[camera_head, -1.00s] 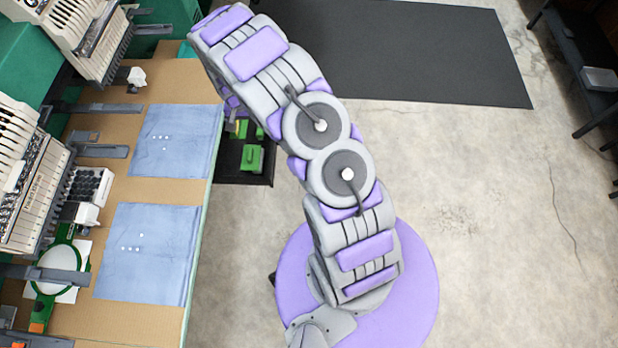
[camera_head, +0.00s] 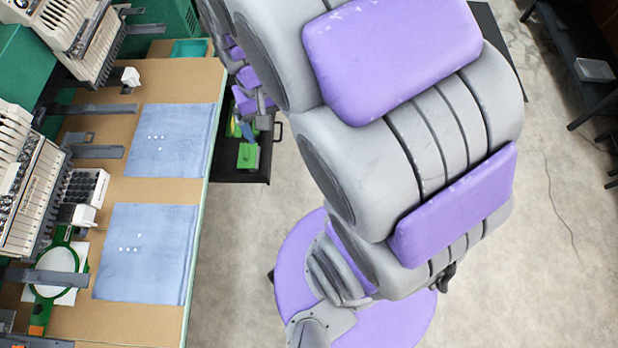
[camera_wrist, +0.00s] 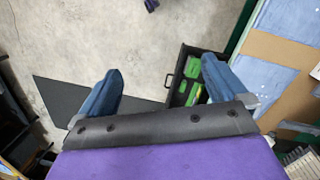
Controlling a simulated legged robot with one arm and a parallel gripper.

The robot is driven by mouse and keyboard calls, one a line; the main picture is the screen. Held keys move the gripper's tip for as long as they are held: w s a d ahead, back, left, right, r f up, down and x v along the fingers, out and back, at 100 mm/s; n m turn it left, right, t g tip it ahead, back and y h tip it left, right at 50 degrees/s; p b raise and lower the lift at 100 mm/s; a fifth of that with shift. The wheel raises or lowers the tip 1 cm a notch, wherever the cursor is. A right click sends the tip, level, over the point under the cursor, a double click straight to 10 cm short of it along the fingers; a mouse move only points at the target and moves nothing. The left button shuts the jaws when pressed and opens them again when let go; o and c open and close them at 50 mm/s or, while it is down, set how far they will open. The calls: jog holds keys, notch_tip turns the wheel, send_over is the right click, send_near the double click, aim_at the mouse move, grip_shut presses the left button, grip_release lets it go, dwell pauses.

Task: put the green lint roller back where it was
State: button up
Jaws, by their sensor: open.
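Several green items lie in an open dark drawer (camera_head: 262,174) beside the workbench. One green item (camera_head: 248,155) shows clearly there, and green items also show in the wrist view (camera_wrist: 193,68). I cannot tell which of them, if any, is the green lint roller. My gripper (camera_wrist: 161,68) is open, with two blue fingers spread wide and nothing between them. In the wrist view the right finger overlaps the drawer's edge and covers part of the green items.
The workbench (camera_head: 120,325) on the left carries two blue cloths (camera_head: 170,140), embroidery machine heads and a green hoop (camera_head: 57,262). A teal tray (camera_head: 189,48) sits at its far end. A dark mat lies on the floor behind.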

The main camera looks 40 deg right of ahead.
jog(key=s+a+r+n, duration=0.1)
jog(key=s, duration=0.7)
jog(key=s+a+r+n, duration=0.1)
jog(key=s+r+n, duration=0.1)
jog(key=s, duration=0.6)
jog(key=shift+a+r+g+y, duration=0.25)
jog(key=shift+g+y, duration=0.05)
